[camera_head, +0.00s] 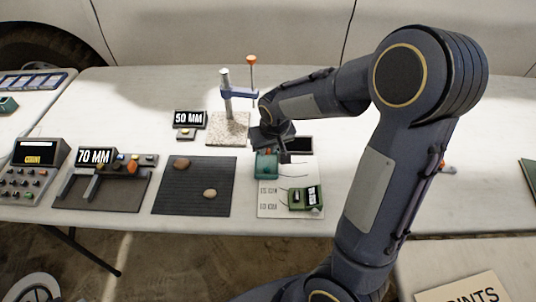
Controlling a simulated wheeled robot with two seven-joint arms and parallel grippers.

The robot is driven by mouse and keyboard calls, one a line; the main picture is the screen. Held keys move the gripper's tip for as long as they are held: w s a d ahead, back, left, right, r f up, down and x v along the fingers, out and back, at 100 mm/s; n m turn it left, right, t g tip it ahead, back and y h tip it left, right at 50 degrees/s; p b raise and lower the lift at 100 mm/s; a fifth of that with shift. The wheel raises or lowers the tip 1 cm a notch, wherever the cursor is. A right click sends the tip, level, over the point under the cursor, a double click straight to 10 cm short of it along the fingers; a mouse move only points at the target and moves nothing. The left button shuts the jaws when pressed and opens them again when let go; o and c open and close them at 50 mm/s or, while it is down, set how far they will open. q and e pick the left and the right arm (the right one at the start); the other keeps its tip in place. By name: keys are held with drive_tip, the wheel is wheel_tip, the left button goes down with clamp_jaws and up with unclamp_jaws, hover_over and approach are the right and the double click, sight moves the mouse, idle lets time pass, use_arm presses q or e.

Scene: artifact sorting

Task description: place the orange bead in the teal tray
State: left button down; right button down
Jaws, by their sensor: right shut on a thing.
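My right gripper (284,156) reaches down over the middle of the table, just behind a small teal block-like thing (266,167). I cannot tell if that is the teal tray or if the gripper touches it. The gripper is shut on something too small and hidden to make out. Another teal thing (8,104) stands at the far left edge. A small orange piece (132,166) sits on the 70 MM gauge (97,190); I cannot tell if it is the orange bead. My left gripper is not in view.
A stand with an orange-topped rod (251,60) rises behind my right gripper. A green device (304,199) lies on a white sheet. A keypad device (32,180) is at left.

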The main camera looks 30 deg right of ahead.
drive_tip(key=shift+f, duration=1.45)
drive_tip(key=shift+f+b, duration=0.2)
drive_tip(key=shift+b, duration=0.2)
drive_tip(key=c, duration=1.6)
unclamp_jaws()
drive_tip(key=shift+r, duration=0.1)
